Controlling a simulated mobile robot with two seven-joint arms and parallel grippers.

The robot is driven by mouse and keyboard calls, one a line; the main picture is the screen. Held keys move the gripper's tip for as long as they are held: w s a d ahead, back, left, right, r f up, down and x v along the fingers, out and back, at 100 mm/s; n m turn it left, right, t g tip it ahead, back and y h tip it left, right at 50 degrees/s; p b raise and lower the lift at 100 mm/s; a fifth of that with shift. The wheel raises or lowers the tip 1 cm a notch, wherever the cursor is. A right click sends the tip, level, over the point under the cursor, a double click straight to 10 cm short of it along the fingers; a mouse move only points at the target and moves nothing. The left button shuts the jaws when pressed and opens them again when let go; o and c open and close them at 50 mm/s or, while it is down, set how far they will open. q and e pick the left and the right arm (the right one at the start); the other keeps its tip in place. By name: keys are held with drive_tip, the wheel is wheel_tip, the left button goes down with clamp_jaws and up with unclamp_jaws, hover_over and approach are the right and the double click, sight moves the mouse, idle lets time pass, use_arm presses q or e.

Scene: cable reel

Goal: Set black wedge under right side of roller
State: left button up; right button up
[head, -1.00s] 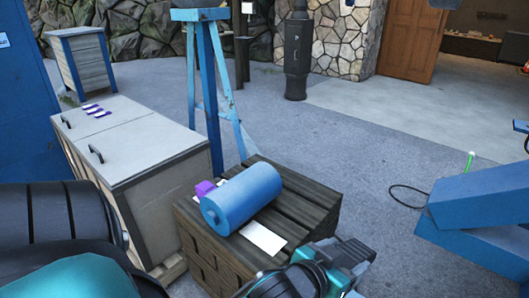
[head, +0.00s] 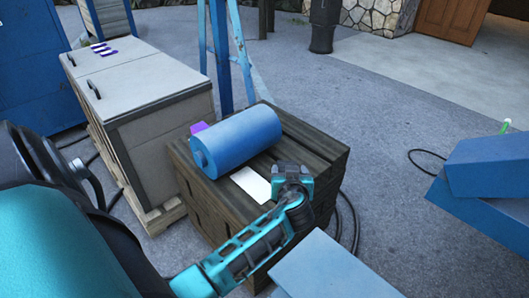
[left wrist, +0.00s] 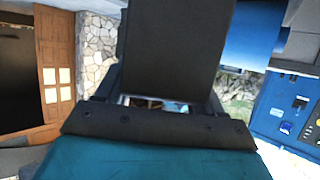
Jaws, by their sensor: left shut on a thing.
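The roller is a blue cylinder (head: 236,142) lying on a dark wooden crate (head: 318,160). A purple block (head: 199,127) sits against its far left side. A white card (head: 252,184) lies on the crate on its near right side. My left gripper (head: 292,172) is just right of the card, apart from the roller. In the left wrist view it is shut on a black block (left wrist: 165,45), taken to be the black wedge, which fills the upper middle. The wedge cannot be made out in the head view. The roller seems to show as blue (left wrist: 255,35) there. My right gripper is not in view.
A pale cabinet (head: 160,115) with black handles stands left of the crate. A blue stand (head: 222,60) rises behind it. Blue beams (head: 490,165) are at the right, and a blue surface (head: 325,272) is in front. Open floor (head: 375,120) lies right of the crate.

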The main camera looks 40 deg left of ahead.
use_arm(q)
drive_tip(key=w+a+f+n+g+y+b, duration=0.3)
drive_tip(key=a+n+g+y+b, duration=0.3)
drive_tip(key=a+n+g, duration=0.4)
drive_tip(key=shift+m+t+h, duration=0.5)
drive_tip(key=shift+m+h, duration=0.1)
drive_tip(key=shift+h, duration=0.1)
drive_tip(key=shift+s+a+f+b, duration=0.1)
drive_tip(key=shift+a+f+b, duration=0.1)
drive_tip(key=shift+f+b, duration=1.1)
drive_tip(key=shift+w+a+f+b, duration=0.1)
drive_tip(key=shift+a+f+b, duration=0.15)
drive_tip(key=shift+f+b, duration=1.1)
drive_tip(key=shift+s+a+f+b, duration=0.1)
drive_tip(key=shift+a+f+b, duration=0.1)
drive_tip(key=shift+f+b, duration=1.1)
drive_tip(key=shift+a+f, duration=0.35)
drive_tip(key=shift+a, duration=0.2)
drive_tip(key=shift+a+b, duration=0.3)
drive_tip(key=shift+a, duration=0.55)
drive_tip(key=shift+w+a, duration=0.2)
drive_tip(key=shift+a, duration=0.15)
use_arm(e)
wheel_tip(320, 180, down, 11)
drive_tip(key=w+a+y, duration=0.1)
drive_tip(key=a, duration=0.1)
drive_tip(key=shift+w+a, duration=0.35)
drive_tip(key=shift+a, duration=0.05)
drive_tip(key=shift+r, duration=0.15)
